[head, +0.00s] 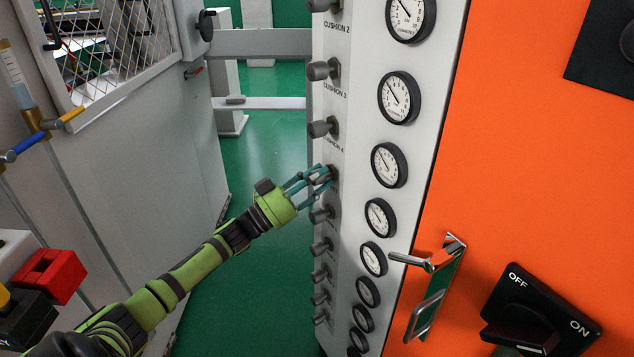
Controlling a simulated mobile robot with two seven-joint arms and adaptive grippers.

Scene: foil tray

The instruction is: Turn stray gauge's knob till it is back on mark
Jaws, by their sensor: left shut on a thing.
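A white panel (345,215) carries a column of grey knobs and, to their right, a column of round black-rimmed gauges. My left gripper (322,177) reaches in from the left, its teal fingers shut around the knob just below the "CUSHION 4" label. The fingers hide most of that knob. The gauge (389,165) level with it has a dark needle pointing to the upper left. The gauge above (399,97) and the gauge below (380,217) look much alike. The needles are too small to tell which one strays. My right gripper is not in view.
Free knobs sit close above (320,129) and below (320,215) the held one. An orange cabinet with a metal handle (432,300) and a black ON/OFF switch (535,315) stands right. A grey machine with a mesh guard (110,50) stands left. Green floor lies between.

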